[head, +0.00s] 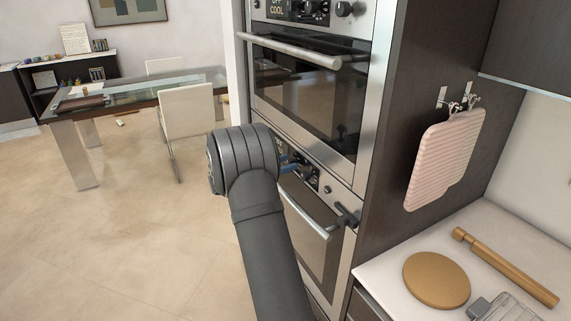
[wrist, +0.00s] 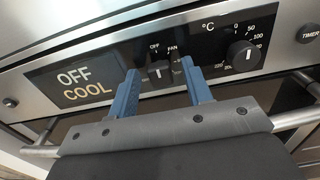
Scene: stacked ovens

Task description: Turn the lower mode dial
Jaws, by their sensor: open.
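The lower oven's control panel fills the upper part of the wrist view. Its mode dial (wrist: 159,72) is a small black knob, marked OFF at the top and FAN to its upper right. Its pointer looks roughly upright, near OFF. My gripper (wrist: 158,72) is open, with one blue finger to the left of this dial and one to the right. I cannot tell whether either finger touches it. The display (wrist: 84,82) reads OFF and COOL. In the head view my arm hides most of the lower panel, and my gripper (head: 290,163) shows only partly in front of it.
A temperature dial (wrist: 243,55) sits right of the right finger, with a TIMER button (wrist: 308,33) farther right. A handle bar (wrist: 291,118) runs below the panel. The upper oven (head: 310,85) stands above. A counter (head: 390,268) lies at right.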

